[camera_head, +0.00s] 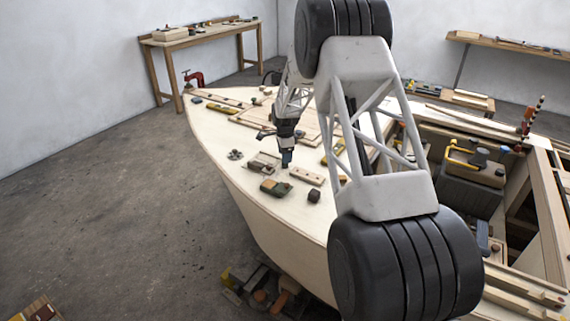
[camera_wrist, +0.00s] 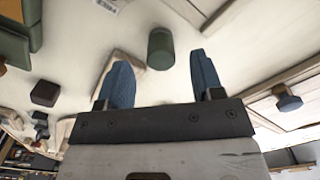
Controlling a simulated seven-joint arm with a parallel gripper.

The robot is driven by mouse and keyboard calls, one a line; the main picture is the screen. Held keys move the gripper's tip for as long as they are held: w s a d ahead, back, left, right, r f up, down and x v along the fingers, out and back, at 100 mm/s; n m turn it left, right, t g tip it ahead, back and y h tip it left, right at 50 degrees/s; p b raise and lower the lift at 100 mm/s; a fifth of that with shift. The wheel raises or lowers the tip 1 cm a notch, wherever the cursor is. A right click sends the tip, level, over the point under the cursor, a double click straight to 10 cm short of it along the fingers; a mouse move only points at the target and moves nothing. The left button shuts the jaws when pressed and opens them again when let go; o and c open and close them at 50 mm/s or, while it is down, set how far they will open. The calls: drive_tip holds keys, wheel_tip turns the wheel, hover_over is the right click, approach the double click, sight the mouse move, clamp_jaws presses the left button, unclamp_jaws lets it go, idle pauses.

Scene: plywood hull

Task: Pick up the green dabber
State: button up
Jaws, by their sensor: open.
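The green dabber (camera_wrist: 161,48) shows in the wrist view as a short, dark green cylinder on the pale deck. It lies just beyond my gripper (camera_wrist: 162,76), lined up with the gap between the two blue fingertips and not held by them. The jaws are open with nothing between them. In the head view my gripper (camera_head: 287,158) points down close over the deck. I cannot make out the dabber in that view.
A dark maroon block (camera_wrist: 45,93) and a green block (camera_wrist: 14,45) lie left in the wrist view. A knob-like piece (camera_wrist: 287,101) is at right. In the head view a holed wooden strip (camera_head: 307,176) and a green-and-orange piece (camera_head: 275,188) lie near my gripper.

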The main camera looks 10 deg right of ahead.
drive_tip(key=shift+f, duration=1.9)
drive_tip(key=c, duration=1)
drive_tip(key=shift+r, duration=5.05)
drive_tip(key=shift+o, duration=1.2)
drive_tip(key=shift+c, duration=0.9)
